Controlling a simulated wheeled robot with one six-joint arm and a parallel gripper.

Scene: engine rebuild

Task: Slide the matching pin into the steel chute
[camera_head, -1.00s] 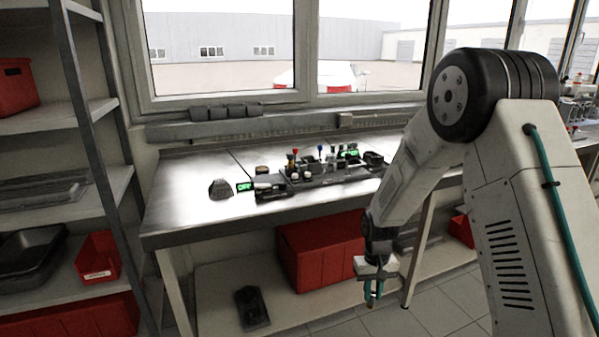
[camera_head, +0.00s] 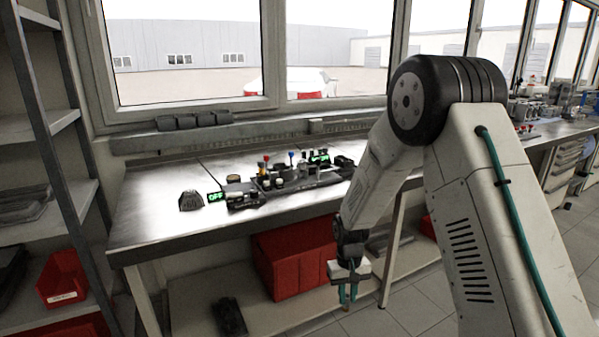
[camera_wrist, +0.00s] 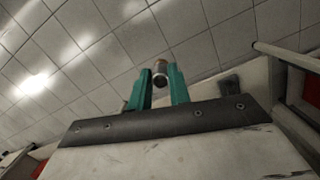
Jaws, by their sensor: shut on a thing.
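My gripper (camera_head: 348,290) hangs low in front of the workbench, below the bench top, in the head view. In the wrist view its two green fingers (camera_wrist: 159,92) are shut on a short cylindrical metal pin (camera_wrist: 159,72), with a brownish upper end and a darker lower end. A dark fixture (camera_head: 300,178) with several small pegs, coloured knobs and green displays stands on the workbench (camera_head: 150,222), away from my gripper. I cannot tell which part of it is the steel chute.
A dark ribbed block (camera_head: 191,201) sits left of the fixture. Red bins (camera_head: 292,262) stand on the shelf under the bench. A grey shelf rack (camera_head: 45,130) is at the left. Tiled floor (camera_head: 390,318) lies open below my gripper.

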